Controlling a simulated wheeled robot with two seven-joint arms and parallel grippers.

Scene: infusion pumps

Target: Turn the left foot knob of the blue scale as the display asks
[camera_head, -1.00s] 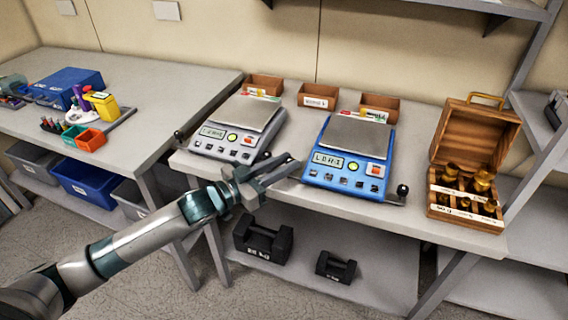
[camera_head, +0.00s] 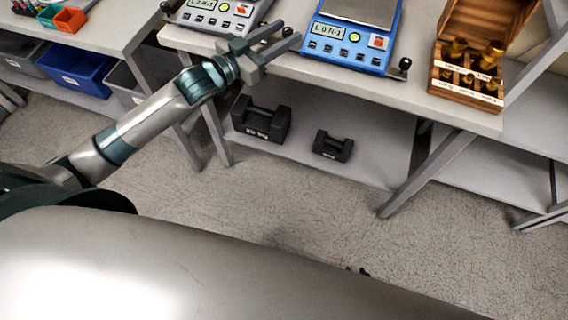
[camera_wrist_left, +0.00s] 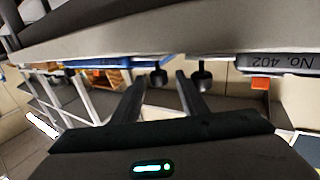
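The blue scale (camera_head: 350,50) stands on the bench at the top of the head view, its metal pan (camera_head: 365,10) partly cut off. Its lit display (camera_head: 328,31) shows short text, seemingly "LO R-1". A black knob (camera_head: 405,64) sticks out at its right front corner. The left foot knob is hidden behind my gripper in the head view. My left gripper (camera_head: 286,38) is open at the bench's front edge, left of the blue scale. In the left wrist view, a dark knob (camera_wrist_left: 158,78) appears between the open fingertips (camera_wrist_left: 158,80); contact cannot be told.
A grey scale (camera_head: 215,14) stands left of the blue one; a second dark knob (camera_wrist_left: 202,78) shows in the wrist view. A wooden weight box (camera_head: 468,75) stands at right. Black weights (camera_head: 262,118) (camera_head: 333,146) lie on the lower shelf. The floor ahead is clear.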

